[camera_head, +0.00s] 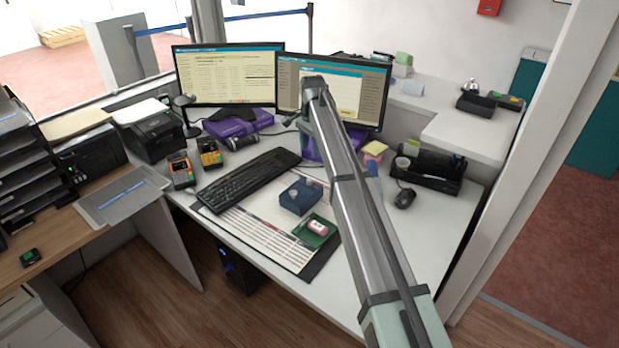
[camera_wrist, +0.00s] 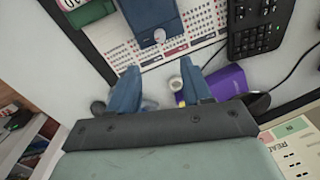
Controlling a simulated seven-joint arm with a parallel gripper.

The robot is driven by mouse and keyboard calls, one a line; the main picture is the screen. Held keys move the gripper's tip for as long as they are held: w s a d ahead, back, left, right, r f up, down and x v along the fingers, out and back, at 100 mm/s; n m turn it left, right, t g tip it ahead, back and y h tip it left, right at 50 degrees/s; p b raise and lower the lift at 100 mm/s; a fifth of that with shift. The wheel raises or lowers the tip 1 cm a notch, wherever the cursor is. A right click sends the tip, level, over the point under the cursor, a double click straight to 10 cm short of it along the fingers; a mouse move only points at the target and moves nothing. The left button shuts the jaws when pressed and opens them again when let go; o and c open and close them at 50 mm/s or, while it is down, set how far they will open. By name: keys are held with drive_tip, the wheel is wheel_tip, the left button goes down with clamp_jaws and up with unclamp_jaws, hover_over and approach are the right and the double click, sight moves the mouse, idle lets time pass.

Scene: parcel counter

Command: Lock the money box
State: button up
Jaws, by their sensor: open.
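The small blue money box (camera_head: 300,197) sits on the desk mat, left of my arm. It also shows at the top of the wrist view (camera_wrist: 148,12), partly cut off by the frame edge. A small light plate with a dark spot (camera_wrist: 160,36) is on its near side there; I cannot tell whether it is locked. My gripper (camera_wrist: 160,88) has its two blue fingers spread, with nothing held between them. The fingers are apart from the box in the wrist view. In the head view my own arm mostly hides the gripper.
A green tray (camera_head: 309,240) with a red-and-white item lies beside the box. The black keyboard (camera_head: 248,178) is behind it to the left. A black organizer (camera_head: 428,172) and mouse (camera_head: 404,198) are at the right. Two monitors stand behind. The desk's front right is bare.

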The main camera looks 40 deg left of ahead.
sight(309, 180)
drive_tip(key=f, duration=1.3)
drive_tip(key=shift+w+a+f, duration=0.1)
drive_tip(key=shift+a+f, duration=0.1)
drive_tip(key=shift+a, duration=0.05)
clamp_jaws()
